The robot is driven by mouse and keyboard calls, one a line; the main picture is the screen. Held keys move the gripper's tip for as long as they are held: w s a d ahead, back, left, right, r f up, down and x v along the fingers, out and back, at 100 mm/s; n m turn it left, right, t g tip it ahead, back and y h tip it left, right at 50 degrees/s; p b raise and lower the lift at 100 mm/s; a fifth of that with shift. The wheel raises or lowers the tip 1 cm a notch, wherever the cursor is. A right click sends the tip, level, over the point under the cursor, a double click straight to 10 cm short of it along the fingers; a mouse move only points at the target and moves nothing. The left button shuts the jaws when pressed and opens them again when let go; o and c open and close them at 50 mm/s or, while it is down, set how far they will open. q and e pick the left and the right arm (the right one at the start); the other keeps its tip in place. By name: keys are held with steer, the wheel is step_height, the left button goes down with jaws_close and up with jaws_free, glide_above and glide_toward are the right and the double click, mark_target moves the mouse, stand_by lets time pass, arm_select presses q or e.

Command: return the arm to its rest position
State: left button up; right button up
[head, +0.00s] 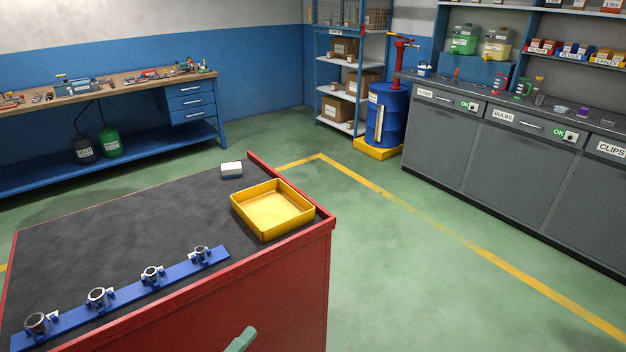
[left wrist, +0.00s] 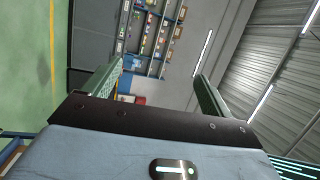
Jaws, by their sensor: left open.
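My left gripper (left wrist: 159,71) shows in the left wrist view with its two green fingers wide apart. Nothing is between them. The wrist view is turned on its side, with green floor at left and the ceiling at right. In the head view a single green fingertip (head: 242,340) pokes in at the bottom edge, in front of the red cart, seemingly of my left gripper. The rest of that arm is out of the head view. My right gripper is not seen.
A red cart (head: 290,285) with a dark top stands close in front. On it are a yellow tray (head: 236,212), a white box (head: 231,169) and a blue rail (head: 75,319) with several metal rings. Grey cabinets (head: 436,130) stand at right. Green floor (head: 400,270) is clear between.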

arm_select(q)
steer(key=s+a+f+n+g+y, duration=0.3)
steer(key=s+a+f+n+y, duration=0.2)
steer(key=s+f+n, duration=0.5)
steer(key=s+a+f+n+g+y, duration=0.4)
steer(key=s+f+n+y, duration=0.1)
steer(key=s+f+n, duration=0.6)
steer(key=shift+a+f+n+p, duration=0.15)
steer(key=shift+a+n+p, duration=0.2)
steer(key=shift+n, duration=0.25)
steer(key=shift+s, duration=0.1)
